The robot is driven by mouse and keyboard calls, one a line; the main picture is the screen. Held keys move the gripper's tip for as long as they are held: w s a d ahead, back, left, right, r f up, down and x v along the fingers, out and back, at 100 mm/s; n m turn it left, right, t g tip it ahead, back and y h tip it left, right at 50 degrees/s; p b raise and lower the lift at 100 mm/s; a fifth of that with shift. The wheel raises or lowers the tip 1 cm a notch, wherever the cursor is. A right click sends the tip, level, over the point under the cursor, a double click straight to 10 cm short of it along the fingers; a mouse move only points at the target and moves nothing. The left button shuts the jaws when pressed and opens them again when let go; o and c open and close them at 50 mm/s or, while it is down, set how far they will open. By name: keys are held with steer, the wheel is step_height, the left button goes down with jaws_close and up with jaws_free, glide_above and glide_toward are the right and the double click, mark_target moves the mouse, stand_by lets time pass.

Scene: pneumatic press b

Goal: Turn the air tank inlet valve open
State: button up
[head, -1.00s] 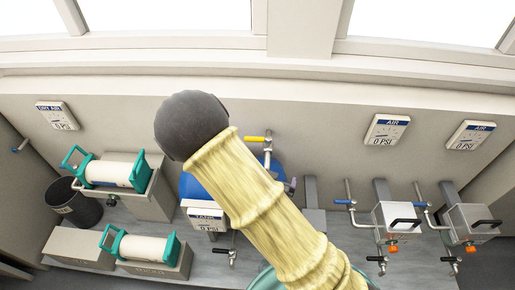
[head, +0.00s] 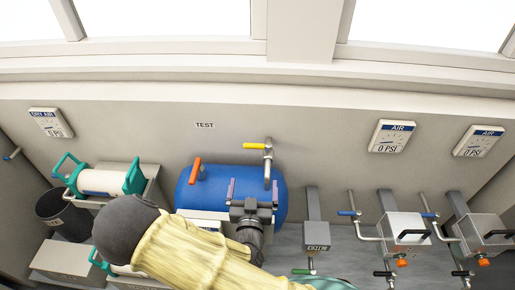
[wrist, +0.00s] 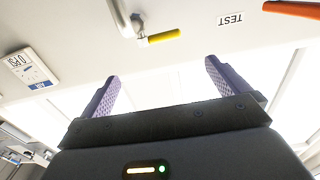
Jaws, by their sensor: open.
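The blue air tank (head: 215,185) lies against the back wall in the head view, partly hidden by my arm and gripper. A yellow-handled valve (head: 257,146) sits on a pipe at its upper right, and an orange-handled valve (head: 196,170) sits on its left top. No label shows which is the inlet. My gripper (head: 252,188) is open and empty in front of the tank, below the yellow handle. In the wrist view my gripper's fingers (wrist: 161,70) are apart; the yellow handle (wrist: 164,36) lies beyond them and the orange handle (wrist: 292,8) is at the upper right corner.
A teal-ended cylinder (head: 101,182) and a dark bin (head: 60,208) are at left. Two grey boxes with valves (head: 405,226) (head: 481,232) stand at right. AIR gauges (head: 391,136) hang on the wall. A grey post (head: 313,205) stands right of the tank.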

steer(key=b, duration=0.8)
glide_toward(257, 148)
steer(key=w, duration=1)
steer(key=shift+w+d+r+b, duration=0.1)
steer(key=shift+w+d+b, duration=0.1)
steer(key=shift+w+b, duration=0.15)
steer(key=c, duration=1.1)
steer(key=shift+c, duration=0.2)
